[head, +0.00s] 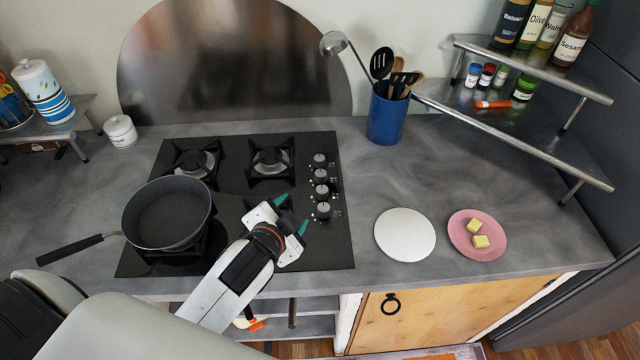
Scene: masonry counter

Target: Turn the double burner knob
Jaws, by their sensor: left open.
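A black gas hob (140,258) is set in the grey counter. A column of several grey-topped knobs runs down its right side, from the far knob (320,159) to the near knob (322,211). I cannot tell which one is the double burner knob. My left gripper (291,214) is over the right front of the hob, just left of the near knob. Its teal-tipped fingers are apart and nothing is seen between them. Whether it touches the knob cannot be told. The gripper partly hides the front right burner. My right gripper is not in view.
A frying pan (168,212) sits on the front left burner, handle pointing left. A white round plate (405,235) and a pink plate (490,250) with yellow pieces lie right of the hob. A blue utensil holder (386,118) and a metal shelf (520,130) stand behind.

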